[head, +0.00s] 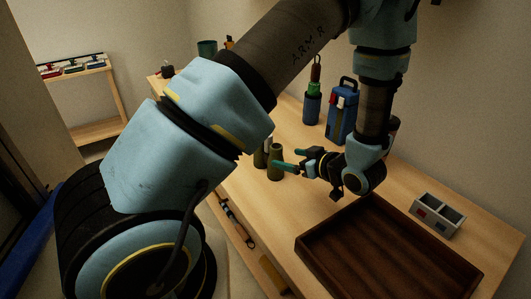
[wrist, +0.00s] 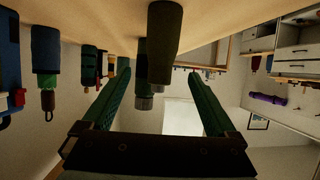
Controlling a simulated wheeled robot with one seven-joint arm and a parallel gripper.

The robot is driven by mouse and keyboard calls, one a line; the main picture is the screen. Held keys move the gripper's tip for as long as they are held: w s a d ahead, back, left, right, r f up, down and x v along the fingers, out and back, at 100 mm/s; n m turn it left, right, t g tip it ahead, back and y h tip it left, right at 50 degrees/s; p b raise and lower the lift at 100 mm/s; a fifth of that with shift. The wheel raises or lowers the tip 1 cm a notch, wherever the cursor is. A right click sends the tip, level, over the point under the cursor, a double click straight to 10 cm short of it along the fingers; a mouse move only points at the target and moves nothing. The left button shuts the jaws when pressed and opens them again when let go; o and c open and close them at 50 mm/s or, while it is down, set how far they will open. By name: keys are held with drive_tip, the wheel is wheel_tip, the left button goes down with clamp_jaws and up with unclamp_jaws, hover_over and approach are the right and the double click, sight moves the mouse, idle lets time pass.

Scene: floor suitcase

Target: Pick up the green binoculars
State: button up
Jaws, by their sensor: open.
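The green binoculars (head: 275,168) stand upright on the wooden workbench, their two olive barrels side by side. In the wrist view, which is upside down, the binoculars (wrist: 162,50) hang from the top with one barrel in front of the other. My gripper (head: 280,159) is open, with teal fingers pointing left at the binoculars. In the wrist view the binoculars appear between the two spread fingers of my gripper (wrist: 160,80). I cannot tell whether the fingertips touch them. Part of the far barrel is hidden by my arm in the head view.
A dark brown wooden tray (head: 395,265) lies at the front right, beside a grey two-part box (head: 438,215). A blue case (head: 342,112) and a blue cylinder with a green band (head: 312,103) stand behind my gripper. A shelf (head: 75,70) stands at the far left.

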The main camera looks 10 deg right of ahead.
sight(280, 156)
drive_tip(key=shift+w+a, duration=0.15)
drive_tip(key=shift+a, duration=0.1)
drive_tip(key=p+x, duration=0.1)
drive_tip(key=x, duration=0.2)
drive_tip(key=shift+w+a+f, duration=0.15)
drive_tip(key=shift+w+a, duration=0.05)
drive_tip(key=shift+w, duration=0.1)
drive_tip(key=p+x, duration=0.2)
drive_tip(key=x, duration=0.3)
drive_tip(key=shift+w+a, duration=0.1)
drive_tip(key=shift+w, duration=0.15)
drive_tip(key=shift+w+a+f+p, duration=0.15)
drive_tip(key=shift+w+f+p, duration=0.1)
drive_tip(key=shift+w+p, duration=0.1)
clamp_jaws()
